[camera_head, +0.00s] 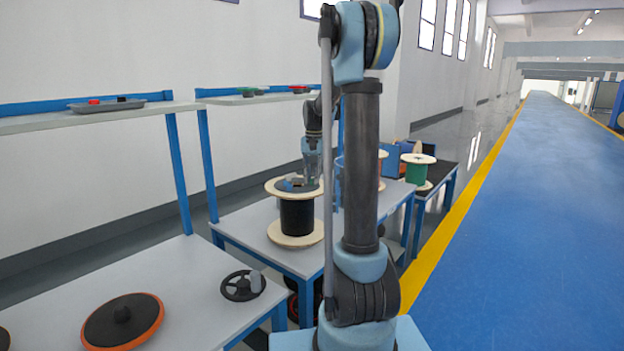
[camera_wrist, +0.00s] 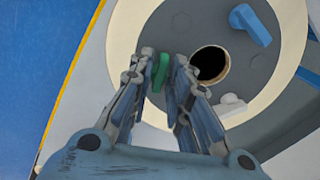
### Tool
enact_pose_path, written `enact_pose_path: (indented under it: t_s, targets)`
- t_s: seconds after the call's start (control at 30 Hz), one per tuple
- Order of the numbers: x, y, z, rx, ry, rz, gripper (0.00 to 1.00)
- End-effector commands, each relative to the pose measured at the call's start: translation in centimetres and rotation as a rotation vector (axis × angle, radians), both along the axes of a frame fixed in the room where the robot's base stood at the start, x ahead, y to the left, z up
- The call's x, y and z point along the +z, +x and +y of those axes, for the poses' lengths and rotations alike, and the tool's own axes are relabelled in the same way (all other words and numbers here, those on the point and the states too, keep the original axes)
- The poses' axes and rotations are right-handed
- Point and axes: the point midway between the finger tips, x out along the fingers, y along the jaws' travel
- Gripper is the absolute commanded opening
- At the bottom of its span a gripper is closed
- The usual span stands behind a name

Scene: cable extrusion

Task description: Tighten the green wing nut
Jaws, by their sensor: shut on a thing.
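The green wing nut (camera_wrist: 161,74) sits between the fingertips of my gripper (camera_wrist: 162,66) in the wrist view, and the fingers are closed on its sides. It is at the left part of a round grey plate (camera_wrist: 255,72) with a dark central hole (camera_wrist: 210,64). A blue wing nut (camera_wrist: 251,25) and a white wing nut (camera_wrist: 231,105) sit on the same plate. The plate lies on the pale flange of a spool wound with black cable (camera_head: 297,217) in the head view. There, my gripper (camera_head: 310,180) points down onto the spool's top; the green nut cannot be made out.
The black spool stands upright on a grey table (camera_head: 262,243). A green spool (camera_head: 416,173) stands behind, to the right. A handwheel (camera_head: 243,286) and an orange-rimmed disc (camera_head: 123,321) lie on the nearer table. Shelves (camera_head: 60,121) stand at the left. The blue floor lane (camera_head: 520,220) is clear.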

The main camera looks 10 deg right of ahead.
Motion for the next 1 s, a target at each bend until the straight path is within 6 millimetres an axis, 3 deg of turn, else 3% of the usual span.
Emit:
enact_pose_path:
  t_s: [0.27, 0.3, 0.33, 0.77, 1.0]
  targets:
    - [0.0, 0.0, 0.0, 0.000, 0.001, 0.000, 0.00]
    - [0.0, 0.0, 0.0, 0.000, 0.001, 0.000, 0.22]
    - [0.0, 0.0, 0.0, 0.000, 0.001, 0.000, 0.28]
    - [0.4, 0.0, 0.0, 0.001, 0.000, 0.000, 0.28]
    - [3.7, 0.1, -0.1, 0.000, 0.000, 0.000, 0.28]
